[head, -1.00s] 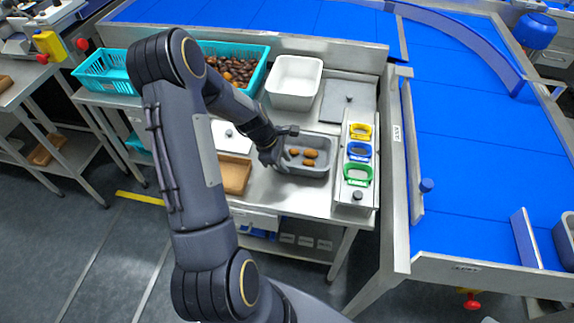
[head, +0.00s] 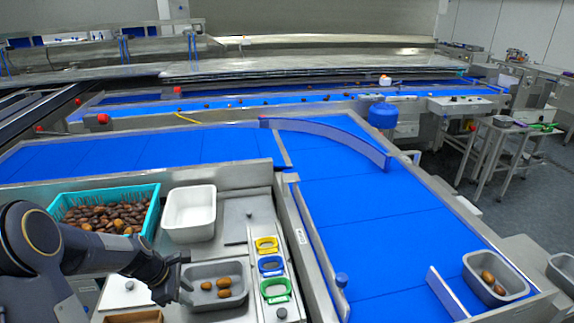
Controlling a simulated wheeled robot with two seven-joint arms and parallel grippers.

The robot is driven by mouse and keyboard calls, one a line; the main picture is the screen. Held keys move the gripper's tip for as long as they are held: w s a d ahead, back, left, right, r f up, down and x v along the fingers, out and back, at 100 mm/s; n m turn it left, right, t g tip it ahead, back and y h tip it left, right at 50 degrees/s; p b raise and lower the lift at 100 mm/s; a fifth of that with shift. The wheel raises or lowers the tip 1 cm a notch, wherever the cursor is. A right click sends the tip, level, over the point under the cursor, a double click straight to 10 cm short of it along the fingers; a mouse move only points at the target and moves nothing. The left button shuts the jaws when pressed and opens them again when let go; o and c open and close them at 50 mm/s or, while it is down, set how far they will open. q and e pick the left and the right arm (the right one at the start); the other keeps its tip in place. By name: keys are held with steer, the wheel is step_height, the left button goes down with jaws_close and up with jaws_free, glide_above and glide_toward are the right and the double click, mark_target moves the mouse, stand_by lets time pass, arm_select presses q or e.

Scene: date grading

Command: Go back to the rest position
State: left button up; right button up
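My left gripper (head: 182,278) hangs at the left edge of a grey tray (head: 217,306). Its fingers look spread, with nothing seen between them. The tray holds a few brown dates (head: 224,283), apart from the gripper. My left arm comes in from the lower left and covers part of the bench. My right gripper is not in view.
A turquoise crate (head: 153,212) full of dates and a white bin (head: 190,213) stand behind the tray. Yellow, blue and green handled pieces (head: 271,265) line the right. Blue conveyors (head: 370,225) lie beyond.

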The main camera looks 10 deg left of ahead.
arm_select(q)
steer(key=s+d+r+m+t, duration=0.1)
steer(key=s+d+r+m, duration=0.35)
steer(key=r, duration=0.25)
steer(key=s+d+r+m, duration=0.3)
steer(key=d+r+m, duration=0.2)
steer(key=r, duration=0.2)
steer(key=s+d+r+m, duration=0.1)
steer(key=s+d+m, duration=0.2)
steer(key=s+m, duration=0.2)
steer(key=s+d+r+m+t, duration=0.1)
steer(key=s+d+r+m, duration=0.1)
steer(key=s+d+m, duration=0.2)
steer(key=s+m, duration=0.2)
steer(key=s, duration=0.2)
steer(key=shift+d, duration=0.25)
